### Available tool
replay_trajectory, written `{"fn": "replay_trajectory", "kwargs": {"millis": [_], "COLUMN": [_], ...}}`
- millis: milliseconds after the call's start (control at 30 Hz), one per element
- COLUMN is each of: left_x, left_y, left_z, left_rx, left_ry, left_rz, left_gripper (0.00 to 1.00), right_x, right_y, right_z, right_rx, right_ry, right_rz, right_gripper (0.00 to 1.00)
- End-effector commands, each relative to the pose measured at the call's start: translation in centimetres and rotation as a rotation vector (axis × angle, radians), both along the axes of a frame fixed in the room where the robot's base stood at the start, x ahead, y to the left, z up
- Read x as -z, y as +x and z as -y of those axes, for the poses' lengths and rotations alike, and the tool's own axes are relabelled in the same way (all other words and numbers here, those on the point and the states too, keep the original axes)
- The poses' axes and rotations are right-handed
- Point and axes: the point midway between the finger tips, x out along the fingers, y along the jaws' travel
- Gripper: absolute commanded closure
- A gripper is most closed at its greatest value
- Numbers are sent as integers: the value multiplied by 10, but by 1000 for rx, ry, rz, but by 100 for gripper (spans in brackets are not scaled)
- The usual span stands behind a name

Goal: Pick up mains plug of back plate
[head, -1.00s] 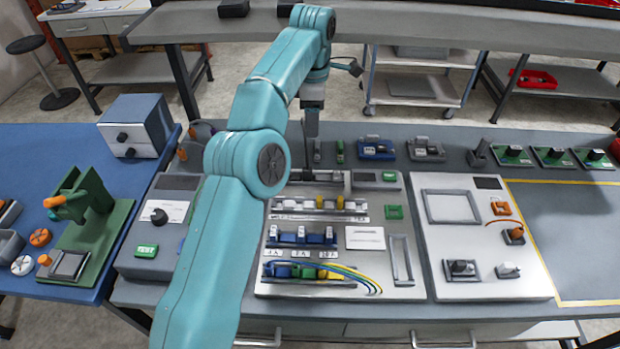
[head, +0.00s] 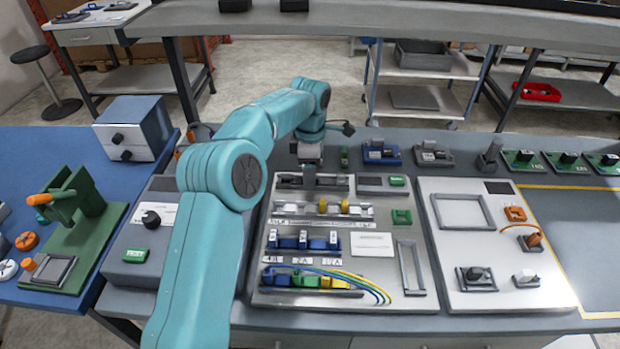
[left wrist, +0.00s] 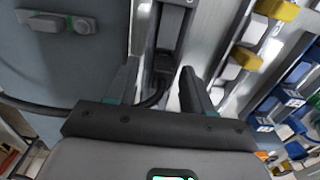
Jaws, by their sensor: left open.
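My left gripper (head: 310,178) is over the back edge of the light grey plate (head: 385,290), beside a grey rail. In the left wrist view my left gripper (left wrist: 160,78) is open, with one finger on each side of a dark block with a black cable, which looks like the mains plug (left wrist: 165,64). The fingers appear apart from it, with a gap on each side. The plug cannot be made out in the head view, where the gripper covers that spot. My right gripper is not in view.
The plate carries rows of yellow, white and blue terminal blocks (head: 303,241) and looped wires. A grey box with a knob (head: 150,219) stands left of it, and another panel (head: 510,292) to the right. Small devices (head: 381,153) line the back of the bench.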

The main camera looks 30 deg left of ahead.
Motion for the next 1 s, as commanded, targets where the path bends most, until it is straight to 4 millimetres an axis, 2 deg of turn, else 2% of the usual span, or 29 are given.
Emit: {"fn": "replay_trajectory", "kwargs": {"millis": [267, 333, 433, 467, 767, 867, 1000], "left_x": [6, 6, 6, 6, 2, -11, -43], "left_y": [0, 0, 0, 0, 1, 1, 1], "left_z": [0, 0, 0, 0, 0, 0, 0], "left_rx": [0, 1, 1, 1, 1, 0, 1], "left_ry": [0, 0, 1, 1, 1, 1, 1], "left_rz": [1, 1, 1, 1, 3, 5, 6], "left_gripper": [49, 65, 98, 100, 100, 100, 100], "right_x": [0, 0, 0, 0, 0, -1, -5], "right_y": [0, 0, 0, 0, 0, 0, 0], "right_z": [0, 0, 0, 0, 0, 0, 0], "right_rx": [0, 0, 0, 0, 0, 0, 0], "right_ry": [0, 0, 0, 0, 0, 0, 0], "right_rz": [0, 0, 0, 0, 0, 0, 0], "right_gripper": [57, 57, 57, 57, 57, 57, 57]}}
